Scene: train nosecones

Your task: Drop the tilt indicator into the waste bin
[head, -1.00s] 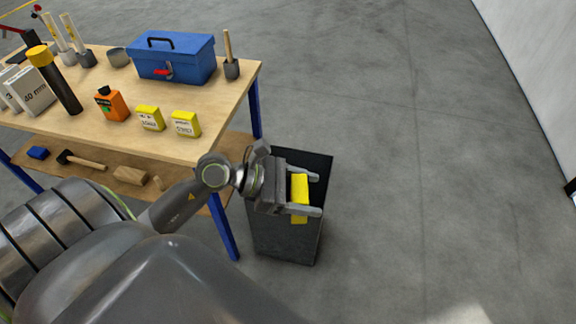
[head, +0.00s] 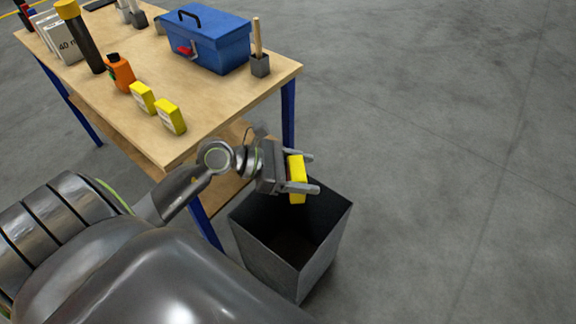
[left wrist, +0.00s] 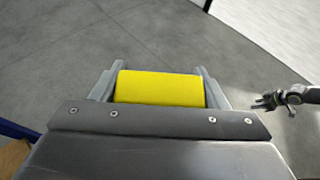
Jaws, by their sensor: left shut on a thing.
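My left gripper (head: 304,172) is shut on a yellow tilt indicator (head: 297,180). In the head view the gripper holds it above the far part of the open waste bin (head: 322,246), near its back rim. The bin is dark grey, square and stands on the floor at the table's right end; the inside that shows looks empty. In the left wrist view the yellow tilt indicator (left wrist: 160,88) sits between both fingers, and the bin does not show. My right gripper (left wrist: 268,101) shows small at the right of the left wrist view, and its jaws look open.
The wooden workbench (head: 200,125) with blue legs is left of the bin. The floor to the right is clear.

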